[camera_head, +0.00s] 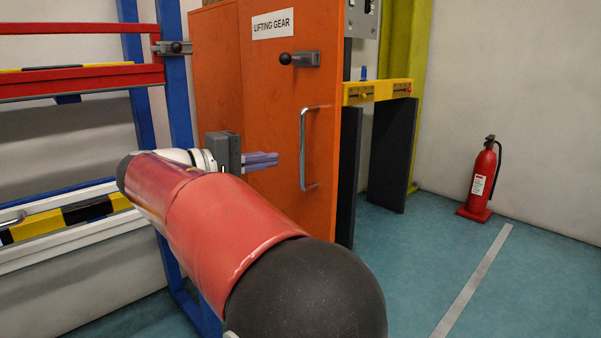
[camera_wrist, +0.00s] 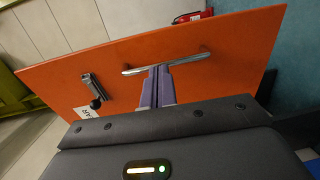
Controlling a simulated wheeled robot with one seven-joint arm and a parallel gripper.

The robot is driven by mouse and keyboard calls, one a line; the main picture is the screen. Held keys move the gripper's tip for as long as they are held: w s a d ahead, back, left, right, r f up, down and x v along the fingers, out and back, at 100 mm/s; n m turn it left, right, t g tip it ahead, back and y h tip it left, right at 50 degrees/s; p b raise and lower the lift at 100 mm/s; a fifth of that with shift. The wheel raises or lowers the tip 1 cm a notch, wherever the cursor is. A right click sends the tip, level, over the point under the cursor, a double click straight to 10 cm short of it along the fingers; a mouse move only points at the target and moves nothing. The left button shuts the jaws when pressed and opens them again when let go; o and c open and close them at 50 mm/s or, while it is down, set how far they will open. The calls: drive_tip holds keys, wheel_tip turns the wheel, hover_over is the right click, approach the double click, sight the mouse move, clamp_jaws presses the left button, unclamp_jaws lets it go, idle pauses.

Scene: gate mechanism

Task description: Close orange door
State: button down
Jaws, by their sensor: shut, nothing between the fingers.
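The orange door (camera_head: 283,120) with a "LIFTING GEAR" label (camera_head: 273,24) stands at an angle to the orange cabinet (camera_head: 216,75) behind it, so it looks open. It also fills much of the wrist view (camera_wrist: 220,50). A chrome bar handle (camera_head: 303,150) is on the door's right side. A small black-knobbed latch (camera_head: 300,59) sits above it. My gripper (camera_head: 277,158) has its purple fingers shut and empty, left of the handle in the head view. In the wrist view the fingertips (camera_wrist: 158,68) reach the handle (camera_wrist: 185,63); I cannot tell whether they touch it.
A blue rack (camera_head: 176,90) with red bars (camera_head: 80,80) stands left of the cabinet. A yellow bar (camera_head: 376,91) with dark panels stands behind the door. A fire extinguisher (camera_head: 483,182) stands by the right wall. The floor (camera_head: 440,240) right of the door is clear.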

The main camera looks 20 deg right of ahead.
drive_tip(key=v, duration=0.2)
drive_tip(key=h, duration=0.1)
approach(326, 142)
drive_tip(key=x, duration=0.6)
drive_tip(key=shift+d+b, duration=0.4)
